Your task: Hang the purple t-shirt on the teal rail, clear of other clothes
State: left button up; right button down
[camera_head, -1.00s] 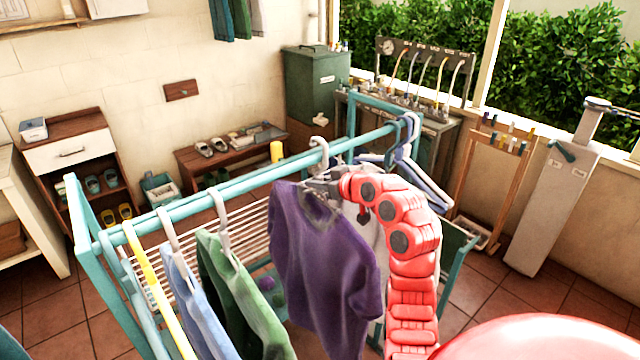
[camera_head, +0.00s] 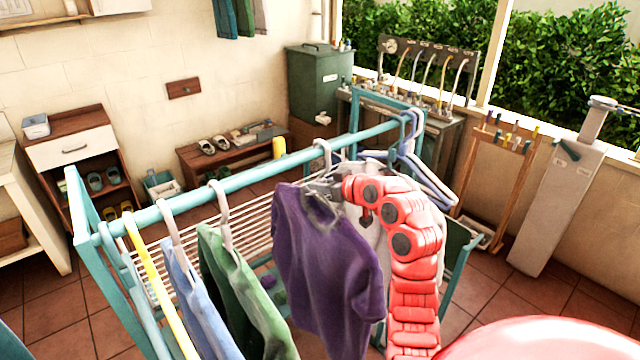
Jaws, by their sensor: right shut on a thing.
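The purple t-shirt (camera_head: 328,255) hangs upright on a pale hanger whose hook (camera_head: 322,152) is at the teal rail (camera_head: 268,174). I cannot tell whether the hook rests over the rail or is just in front of it. My right gripper (camera_head: 322,188) is shut on the hanger just below the hook, at the shirt's neck. The shirt hangs in the gap between the green garment (camera_head: 252,290) on its left and the blue and white hangers (camera_head: 425,172) on its right. My red right arm hides part of what is behind it. My left gripper is out of view.
A blue garment (camera_head: 195,300), a yellow hanger (camera_head: 155,275) and a light blue one hang at the rail's near left end. A slatted white rack (camera_head: 240,228) is below the rail. A pale garment hangs behind my right arm. A stretch of rail between green garment and purple shirt is bare.

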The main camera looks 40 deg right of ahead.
jog(key=shift+f, duration=0.1)
jog(key=c, duration=0.7)
grip_release()
jog(key=shift+s, duration=0.1)
jog(key=s, duration=0.8)
jog(key=s+d, duration=0.1)
jog(key=s, duration=0.3)
jog(key=shift+w, duration=0.1)
jog(key=shift+f, duration=0.1)
